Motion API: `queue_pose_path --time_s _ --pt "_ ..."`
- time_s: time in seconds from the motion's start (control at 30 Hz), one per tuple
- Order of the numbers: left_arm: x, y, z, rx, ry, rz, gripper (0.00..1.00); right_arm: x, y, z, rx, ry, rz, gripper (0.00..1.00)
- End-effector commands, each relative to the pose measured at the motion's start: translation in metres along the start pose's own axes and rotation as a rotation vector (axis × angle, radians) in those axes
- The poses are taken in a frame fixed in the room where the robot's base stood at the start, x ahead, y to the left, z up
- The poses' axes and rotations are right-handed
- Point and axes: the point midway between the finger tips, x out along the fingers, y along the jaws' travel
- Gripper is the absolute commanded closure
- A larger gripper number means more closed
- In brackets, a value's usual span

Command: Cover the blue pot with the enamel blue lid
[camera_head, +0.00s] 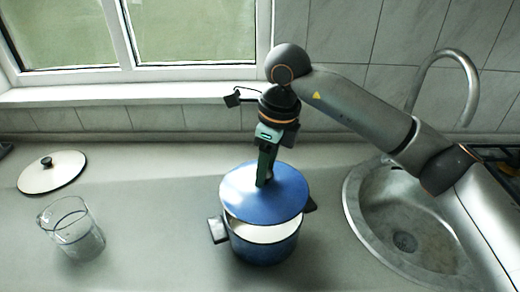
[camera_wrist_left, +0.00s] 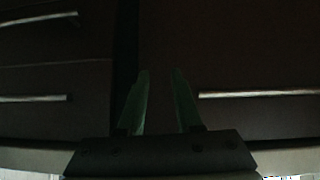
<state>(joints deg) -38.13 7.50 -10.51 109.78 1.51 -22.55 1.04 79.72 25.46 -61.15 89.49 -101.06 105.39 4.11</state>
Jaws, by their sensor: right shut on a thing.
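The blue pot (camera_head: 262,250) stands upright on the counter in the middle of the head view, with a dark handle on each side. The blue enamel lid (camera_head: 240,196) is over the pot, and the pot's white inside shows in a gap at the front. I cannot tell whether the lid touches the rim at the back. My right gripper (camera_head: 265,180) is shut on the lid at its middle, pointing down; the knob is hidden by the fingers. My left gripper (camera_wrist_left: 160,103) shows only in the left wrist view, open and empty, facing dark drawers.
A white lid with a dark knob (camera_head: 52,172) and a clear glass jug (camera_head: 73,230) are on the counter at the left. A round metal sink (camera_head: 365,225) with a tall curved tap (camera_head: 472,85) is at the right. Counter between jug and pot is clear.

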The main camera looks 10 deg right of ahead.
Motion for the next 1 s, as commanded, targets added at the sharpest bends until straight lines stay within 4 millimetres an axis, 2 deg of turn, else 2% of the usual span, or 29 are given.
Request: queue_pose_path --time_s 0.57,1.0 --pt "-0.001 0.002 0.012 -0.003 -0.019 0.002 0.66 0.0 0.0 0.0 0.01 -0.004 -0.002 1.0" --pt "0.013 0.0 0.027 -0.002 -0.018 0.002 0.66 0.026 0.0 -0.004 0.012 -0.003 -0.001 1.0"
